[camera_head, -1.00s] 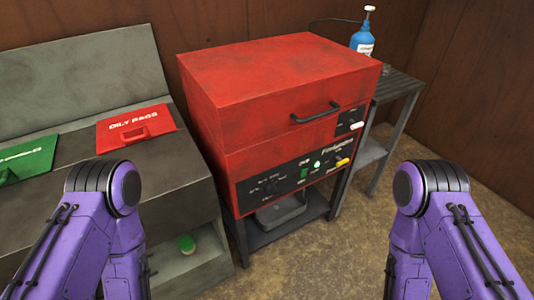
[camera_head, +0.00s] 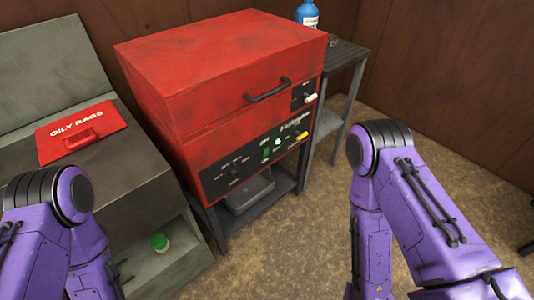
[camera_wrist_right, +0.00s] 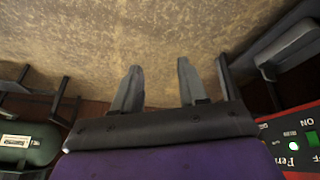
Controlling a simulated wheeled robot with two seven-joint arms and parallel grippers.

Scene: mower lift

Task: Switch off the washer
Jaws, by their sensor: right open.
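The washer (camera_head: 215,70) is a red box with a closed lid and a black front handle, left of centre in the head view. Its black control panel (camera_head: 222,181) carries a dark knob (camera_head: 235,171), a green switch (camera_head: 265,153) and a bright green lamp (camera_head: 278,142). In the right wrist view, part of the panel shows at the lower right with the lit lamp (camera_wrist_right: 294,146) and green switch (camera_wrist_right: 312,138). My right gripper (camera_wrist_right: 158,88) is open and empty, its fingers apart from the panel. My left gripper is out of view.
A side table (camera_head: 345,58) with a blue bottle (camera_head: 307,14) stands right. The floor in front is clear.

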